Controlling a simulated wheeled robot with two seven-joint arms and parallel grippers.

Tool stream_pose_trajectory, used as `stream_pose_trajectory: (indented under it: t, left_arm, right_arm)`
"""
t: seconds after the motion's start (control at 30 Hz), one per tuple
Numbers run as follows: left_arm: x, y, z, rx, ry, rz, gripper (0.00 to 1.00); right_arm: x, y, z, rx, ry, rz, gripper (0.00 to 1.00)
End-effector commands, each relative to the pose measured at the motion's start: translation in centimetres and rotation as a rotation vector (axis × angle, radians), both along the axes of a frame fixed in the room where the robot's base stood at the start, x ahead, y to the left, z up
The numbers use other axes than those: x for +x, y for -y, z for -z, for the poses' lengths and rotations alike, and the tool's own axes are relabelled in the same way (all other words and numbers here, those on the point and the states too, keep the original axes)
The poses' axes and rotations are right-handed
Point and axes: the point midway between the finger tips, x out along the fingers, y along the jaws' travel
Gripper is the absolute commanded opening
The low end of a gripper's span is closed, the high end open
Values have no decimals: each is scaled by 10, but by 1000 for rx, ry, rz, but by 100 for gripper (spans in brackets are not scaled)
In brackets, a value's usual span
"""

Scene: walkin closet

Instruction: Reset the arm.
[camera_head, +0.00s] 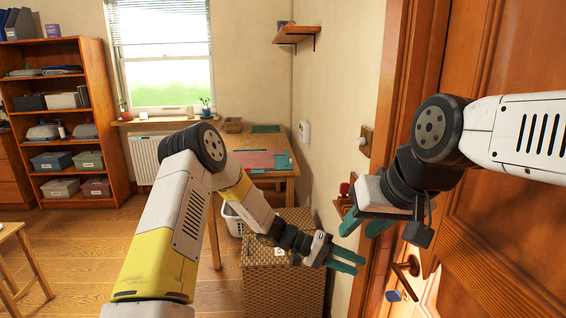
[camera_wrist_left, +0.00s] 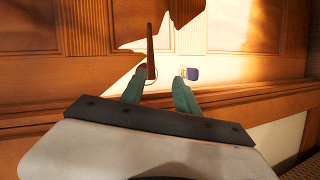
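My left gripper (camera_head: 347,261) reaches across the wicker hamper toward the door side, with its teal fingers apart and nothing between them. In the left wrist view its two fingers (camera_wrist_left: 160,84) are spread, with the wooden door (camera_wrist_left: 230,35) beyond them. My right gripper (camera_head: 363,225) hangs above and slightly right of the left one, close to the door frame. Its teal fingers point down and look apart and empty. The two grippers are close together but appear separate.
The wooden door (camera_head: 500,220) has a handle (camera_head: 405,272) with a blue tag (camera_head: 393,296) near it. A wicker hamper (camera_head: 280,285) stands below my left forearm. A desk (camera_head: 262,150), a shelf unit (camera_head: 60,120) and a small table (camera_head: 15,250) stand around open wooden floor.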

Motion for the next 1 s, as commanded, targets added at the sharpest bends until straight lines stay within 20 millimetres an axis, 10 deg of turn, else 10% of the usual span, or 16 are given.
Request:
stream_pose_trajectory:
  t: [0.5,1.0]
  left_arm:
    - [-56,-147,-151,534,229,-32,37]
    - [-146,-293,-239,903,446,-448,37]
  right_arm:
    - [0,0,0,0,0,0,36]
    - [0,0,0,0,0,0,36]
